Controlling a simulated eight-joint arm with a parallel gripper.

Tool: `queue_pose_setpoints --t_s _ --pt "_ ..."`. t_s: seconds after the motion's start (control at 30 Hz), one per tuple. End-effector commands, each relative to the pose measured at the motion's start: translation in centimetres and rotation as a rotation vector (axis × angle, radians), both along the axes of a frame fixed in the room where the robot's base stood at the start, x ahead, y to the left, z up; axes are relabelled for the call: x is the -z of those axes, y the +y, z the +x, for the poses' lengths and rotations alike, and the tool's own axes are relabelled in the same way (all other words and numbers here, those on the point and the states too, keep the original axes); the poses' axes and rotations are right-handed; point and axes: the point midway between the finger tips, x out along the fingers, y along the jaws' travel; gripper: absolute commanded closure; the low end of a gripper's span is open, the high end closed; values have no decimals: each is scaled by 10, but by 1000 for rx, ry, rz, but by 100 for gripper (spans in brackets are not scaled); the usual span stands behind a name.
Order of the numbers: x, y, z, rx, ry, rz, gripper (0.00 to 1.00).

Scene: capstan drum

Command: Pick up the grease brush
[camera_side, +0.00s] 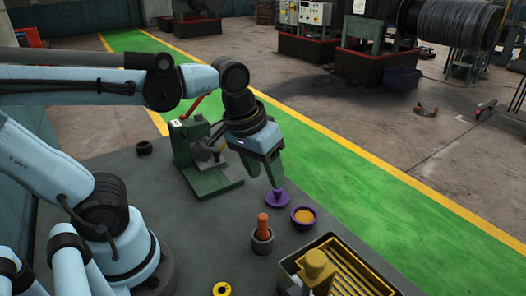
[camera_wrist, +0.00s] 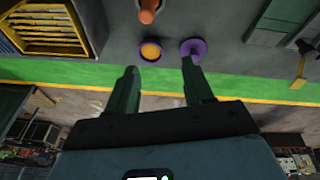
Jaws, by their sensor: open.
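An orange handle (camera_side: 262,222), which looks like the grease brush, stands upright in a dark cup (camera_side: 262,243) on the grey bench. Its lower part is hidden inside the cup. In the wrist view the orange handle (camera_wrist: 149,10) is at the top edge, partly cut off. My gripper (camera_side: 275,183) is open, pointing down, behind the cup in the side view. Its two green fingers also show in the wrist view (camera_wrist: 160,78), with nothing between them. One fingertip overlaps a purple knobbed lid (camera_side: 277,199); I cannot tell if they touch.
A purple bowl (camera_side: 304,217) with orange-yellow contents sits right of the cup. A yellow ribbed tray (camera_side: 352,270) is at front right, with a yellow block (camera_side: 316,268) by it. A green machine stand (camera_side: 213,178) is at left behind. A yellow ring (camera_side: 221,289) lies in front.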

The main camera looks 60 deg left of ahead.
Motion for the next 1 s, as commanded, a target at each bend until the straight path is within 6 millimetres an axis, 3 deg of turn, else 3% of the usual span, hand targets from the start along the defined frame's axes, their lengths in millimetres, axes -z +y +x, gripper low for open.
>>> queue_pose_setpoints --t_s 0.1,0.3,0.8,1.0 --pt "-12 -15 -8 -110 161 -14 48" --pt "-19 -23 -17 -214 284 -2 48" --pt "38 -23 -18 -218 287 -2 48" --pt "47 -23 -18 -218 286 -2 48"
